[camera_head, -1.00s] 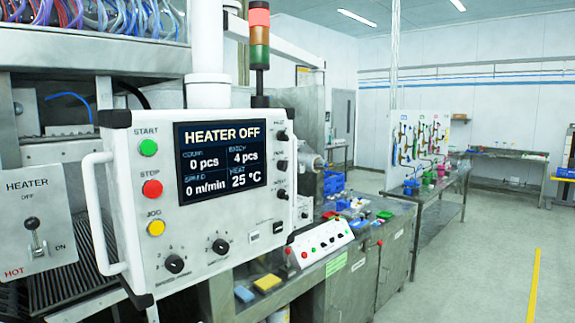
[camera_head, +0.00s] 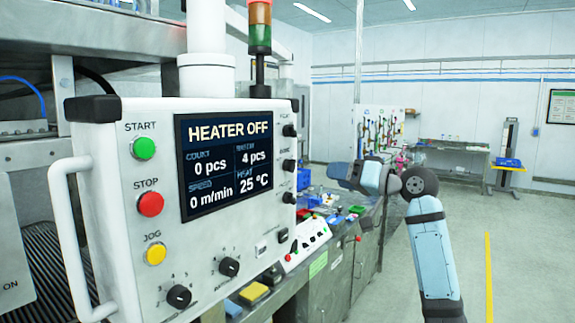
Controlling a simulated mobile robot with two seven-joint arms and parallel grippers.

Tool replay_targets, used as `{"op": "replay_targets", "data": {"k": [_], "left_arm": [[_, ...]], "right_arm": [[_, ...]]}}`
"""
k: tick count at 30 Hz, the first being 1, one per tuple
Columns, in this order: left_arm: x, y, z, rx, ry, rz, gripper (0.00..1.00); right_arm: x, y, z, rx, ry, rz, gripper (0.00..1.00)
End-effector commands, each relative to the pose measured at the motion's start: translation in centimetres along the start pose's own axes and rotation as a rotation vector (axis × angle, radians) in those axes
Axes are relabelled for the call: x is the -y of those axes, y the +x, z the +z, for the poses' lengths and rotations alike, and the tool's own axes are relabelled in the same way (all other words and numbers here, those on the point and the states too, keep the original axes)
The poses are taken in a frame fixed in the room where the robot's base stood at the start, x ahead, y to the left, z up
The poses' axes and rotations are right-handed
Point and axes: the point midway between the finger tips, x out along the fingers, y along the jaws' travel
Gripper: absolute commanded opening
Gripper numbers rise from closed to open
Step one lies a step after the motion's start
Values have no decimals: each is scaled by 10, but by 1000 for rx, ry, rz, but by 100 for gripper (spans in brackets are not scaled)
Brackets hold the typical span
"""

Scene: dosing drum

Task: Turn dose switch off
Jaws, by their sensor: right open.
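The white control panel (camera_head: 110,250) stands large at the left. Its screen (camera_head: 222,165) reads HEATER OFF. Black knobs sit in a column along its right edge: an upper knob (camera_head: 289,131), a middle knob (camera_head: 288,166) and a lower knob (camera_head: 289,197). Their small labels are too blurred to read surely, so I cannot tell which is the dose switch or how it is set. My right gripper (camera_head: 336,171) is open and apart from the panel, to the right of the knobs, pointing left. My left gripper is out of view.
Green start (camera_head: 144,148), red stop (camera_head: 151,204) and yellow jog (camera_head: 155,254) buttons stand on the panel, with a handle (camera_head: 72,240) at its left. A white switch box (camera_head: 304,241) sits on the bench below. Floor at the right is clear.

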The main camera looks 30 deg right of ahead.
Motion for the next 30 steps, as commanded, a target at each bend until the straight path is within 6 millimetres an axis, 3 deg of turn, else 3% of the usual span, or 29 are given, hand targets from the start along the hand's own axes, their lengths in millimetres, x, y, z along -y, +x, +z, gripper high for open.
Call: {"op": "replay_targets", "data": {"k": [3, 7, 21, 30], "left_arm": [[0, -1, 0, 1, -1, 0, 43], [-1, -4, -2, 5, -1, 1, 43], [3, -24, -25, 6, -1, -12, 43], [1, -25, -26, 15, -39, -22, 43]], "right_arm": [[8, -8, -16, -11, 1, -23, 58], [10, 2, -19, -11, 5, -26, 58], [13, 96, -20, -10, 5, -26, 58], [12, 127, -19, -11, 1, -23, 58]]}}
